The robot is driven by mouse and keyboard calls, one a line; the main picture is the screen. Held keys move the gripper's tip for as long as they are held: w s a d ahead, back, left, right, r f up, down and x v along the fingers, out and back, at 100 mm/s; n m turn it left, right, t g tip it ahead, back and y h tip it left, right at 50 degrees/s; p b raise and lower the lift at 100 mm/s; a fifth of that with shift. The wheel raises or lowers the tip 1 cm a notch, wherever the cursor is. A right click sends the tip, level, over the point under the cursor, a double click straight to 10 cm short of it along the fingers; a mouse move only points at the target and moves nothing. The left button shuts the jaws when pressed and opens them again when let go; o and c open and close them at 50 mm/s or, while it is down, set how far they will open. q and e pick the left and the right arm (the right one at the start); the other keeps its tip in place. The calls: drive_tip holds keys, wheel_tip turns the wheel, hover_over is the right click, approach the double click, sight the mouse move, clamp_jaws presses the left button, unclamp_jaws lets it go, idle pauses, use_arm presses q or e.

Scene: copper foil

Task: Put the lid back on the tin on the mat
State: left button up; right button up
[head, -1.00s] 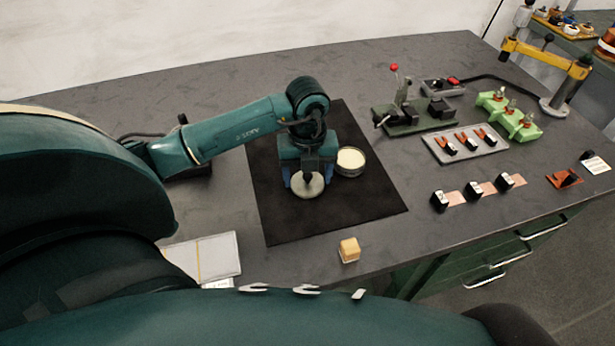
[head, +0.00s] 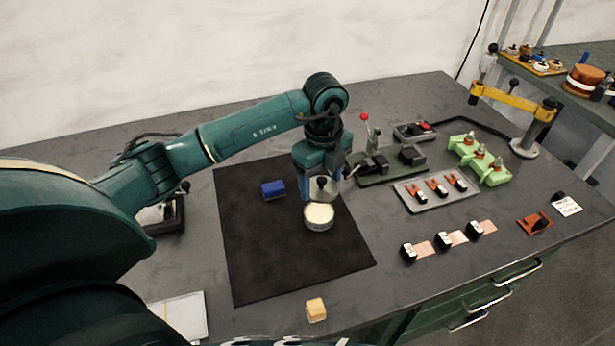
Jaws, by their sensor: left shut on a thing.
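The tin (head: 319,226) stands upright on the black mat (head: 265,255), towards its right side. Its top is open and shows a pale cream inside. My left gripper (head: 323,181) is shut on the lid (head: 332,193), a pale round disc with a dark knob. The lid is over the far part of the tin in the head view, and the tin's near opening stays uncovered. I cannot tell how big the gap between lid and rim is. My right gripper is not in view.
A blue block (head: 273,189) lies on the mat left of the tin. A yellow block (head: 316,309) sits near the front table edge. A green fixture with a red-knobbed lever (head: 390,165) stands close right of the gripper. The mat's front part is clear.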

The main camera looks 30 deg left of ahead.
use_arm(q)
drive_tip(key=shift+s+a+f+b, duration=0.1)
drive_tip(key=shift+s+f+b, duration=0.05)
drive_tip(key=shift+f+b, duration=0.55)
drive_tip(key=shift+f, duration=0.4)
wheel_tip(320, 180, down, 3)
drive_tip(key=b, duration=0.2)
drive_tip(key=shift+f+b, duration=0.1)
drive_tip(key=shift+b, duration=0.3)
drive_tip(key=shift+f+b, duration=0.3)
drive_tip(key=shift+f, duration=0.25)
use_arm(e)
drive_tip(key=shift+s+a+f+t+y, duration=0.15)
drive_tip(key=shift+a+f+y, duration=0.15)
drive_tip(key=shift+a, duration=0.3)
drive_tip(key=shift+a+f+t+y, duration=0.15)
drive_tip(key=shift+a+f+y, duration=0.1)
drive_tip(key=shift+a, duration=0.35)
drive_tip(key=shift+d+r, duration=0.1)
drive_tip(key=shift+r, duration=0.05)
use_arm(q)
drive_tip(key=shift+f, duration=0.1)
